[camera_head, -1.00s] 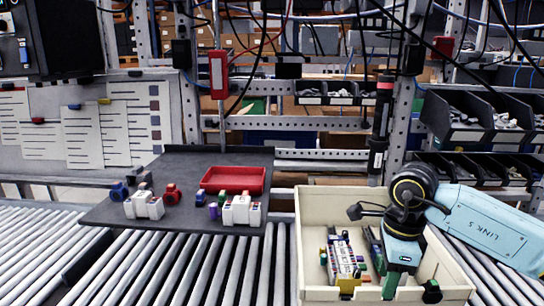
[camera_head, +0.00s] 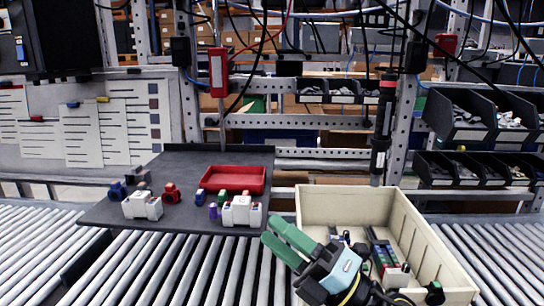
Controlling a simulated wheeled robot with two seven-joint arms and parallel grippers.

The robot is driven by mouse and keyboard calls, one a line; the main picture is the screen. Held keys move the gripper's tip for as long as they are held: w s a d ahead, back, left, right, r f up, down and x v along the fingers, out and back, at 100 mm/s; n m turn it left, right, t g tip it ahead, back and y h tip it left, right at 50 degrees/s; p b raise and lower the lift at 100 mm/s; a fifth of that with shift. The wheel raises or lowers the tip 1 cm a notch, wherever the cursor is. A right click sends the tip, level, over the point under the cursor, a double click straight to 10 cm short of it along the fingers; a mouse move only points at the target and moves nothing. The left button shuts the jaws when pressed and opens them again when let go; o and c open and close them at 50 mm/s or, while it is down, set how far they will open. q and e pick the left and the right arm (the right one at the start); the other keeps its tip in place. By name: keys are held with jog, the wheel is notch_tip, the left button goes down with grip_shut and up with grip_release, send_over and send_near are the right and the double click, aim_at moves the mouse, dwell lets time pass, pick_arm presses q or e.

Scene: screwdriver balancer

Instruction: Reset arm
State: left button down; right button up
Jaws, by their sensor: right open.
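My right gripper (camera_head: 281,240) has green fingers, set apart with nothing between them. It is over the left front part of the cream bin, its fingertips pointing up and left past the bin's left wall toward the black mat. The cream bin (camera_head: 418,238) stands on the roller conveyor at the right. Inside it lies a strip-like assembly with coloured parts (camera_head: 384,258); other parts in the bin are partly hidden behind my gripper. My left gripper is not in view.
A black mat (camera_head: 180,183) left of the bin holds a red tray (camera_head: 233,179), white blocks (camera_head: 242,211) and several small coloured parts. A hanging screwdriver (camera_head: 382,125) is behind the bin. Parts racks (camera_head: 460,168) stand at the right. Rollers at the left are clear.

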jog(key=w+d+f+m+t+h, duration=0.3)
jog(key=d+m+t+h, duration=0.5)
jog(key=m, duration=0.5)
jog(key=s+d+f+m+g+h, duration=0.3)
jog(key=d+f+m+h, duration=0.3)
jog(key=f, duration=0.3)
jog(key=s+d+f+m+g+h, duration=0.35)
jog(key=f+m+h, duration=0.25)
jog(key=f+m, duration=0.25)
jog(key=s+d+f+m+g, duration=0.2)
jog(key=s+f+g, duration=0.35)
jog(key=s, duration=0.35)
jog(key=s+d+f+m+g, duration=0.15)
jog(key=s+f+g, duration=0.35)
jog(key=s, duration=0.5)
jog(key=s+f+x, duration=0.1)
jog(key=s+x, duration=0.2)
jog(key=x, duration=0.9)
jog(key=s+x, duration=0.2)
jog(key=x, duration=1)
jog(key=s+d+f, duration=0.1)
jog(key=s+f, duration=0.7)
jog(key=s+d+f+g, duration=0.1)
jog(key=s+d+f, duration=0.1)
jog(key=s+f, duration=0.6)
jog(key=shift+s+d+f+g, duration=0.3)
jog(key=shift+s, duration=0.35)
